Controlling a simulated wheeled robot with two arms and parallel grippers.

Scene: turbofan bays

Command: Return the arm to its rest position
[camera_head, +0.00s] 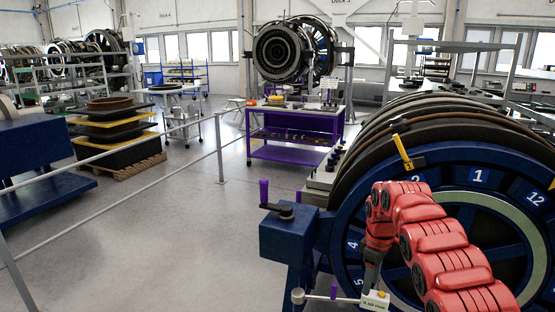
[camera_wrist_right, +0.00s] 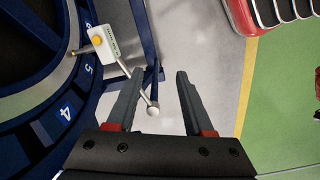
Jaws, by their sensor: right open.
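My right arm (camera_head: 420,235) is red, comes in from the lower right and bends down in front of the blue numbered wheel (camera_head: 479,177). Its dark gripper (camera_head: 371,278) points down near a white labelled block with a yellow knob (camera_head: 376,300). In the right wrist view the two fingers (camera_wrist_right: 160,73) are apart with nothing held between them. The labelled block (camera_wrist_right: 104,44) is left of the fingers there. A lever with a pale ball end (camera_wrist_right: 153,111) shows between the fingers in the picture; its distance from them is unclear. My left gripper is not in view.
The turbofan's blue frame with a purple-handled crank (camera_head: 286,212) stands left of the arm. A purple cart (camera_head: 292,135) and a rail (camera_head: 219,148) stand farther back. Grey floor (camera_head: 190,235) is open at left. A red slotted object (camera_wrist_right: 270,12) shows at upper right in the wrist view.

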